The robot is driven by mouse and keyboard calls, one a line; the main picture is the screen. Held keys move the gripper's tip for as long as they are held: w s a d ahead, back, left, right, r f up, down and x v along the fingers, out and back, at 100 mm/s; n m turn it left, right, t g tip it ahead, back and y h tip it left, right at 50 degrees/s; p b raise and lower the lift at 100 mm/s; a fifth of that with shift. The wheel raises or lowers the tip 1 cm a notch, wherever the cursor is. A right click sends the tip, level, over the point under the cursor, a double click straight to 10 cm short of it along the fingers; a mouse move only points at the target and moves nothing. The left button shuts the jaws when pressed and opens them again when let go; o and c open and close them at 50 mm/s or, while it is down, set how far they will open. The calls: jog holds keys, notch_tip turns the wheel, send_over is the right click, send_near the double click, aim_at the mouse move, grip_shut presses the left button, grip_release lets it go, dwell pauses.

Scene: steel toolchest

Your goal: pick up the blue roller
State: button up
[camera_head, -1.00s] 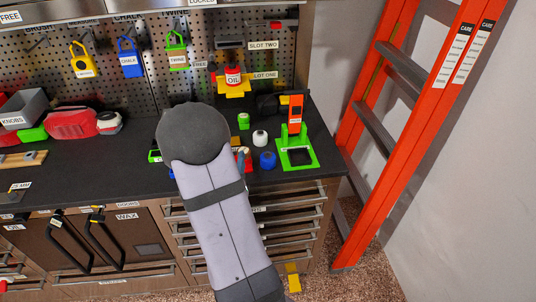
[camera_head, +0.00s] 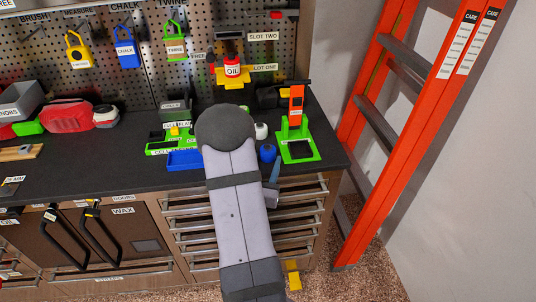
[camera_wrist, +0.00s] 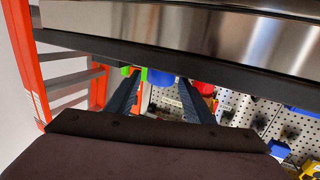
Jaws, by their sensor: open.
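The blue roller (camera_head: 267,153) stands on the dark worktop, just left of the green stand, in the head view. My gripper (camera_head: 274,172) is just in front of it near the worktop's front edge, partly hidden by my forearm. In the wrist view, the two dark fingers of my gripper (camera_wrist: 160,79) are apart with nothing held. A blue thing, seemingly the roller (camera_wrist: 160,74), shows between and beyond the fingertips. Its far part is cut off by the worktop edge. I cannot tell how far the tips are from it.
A green stand (camera_head: 284,151) with an orange upright is close right of the roller. A white roller-like piece (camera_head: 261,131) is behind it. A blue tray (camera_head: 184,161) lies left of my arm. An orange ladder (camera_head: 400,120) stands right of the chest. Drawer handles (camera_head: 300,196) project below.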

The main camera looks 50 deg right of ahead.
aim_at(266, 156)
jog(key=shift+w+d+r+p, duration=0.2)
jog(key=shift+w+d+p, duration=0.05)
jog(key=shift+d+p, duration=0.3)
jog(key=shift+p+x, duration=0.7)
jog(key=shift+x, duration=1.3)
jog(key=shift+a, duration=0.1)
jog(key=shift+c, duration=0.6)
jog(key=c, duration=0.7)
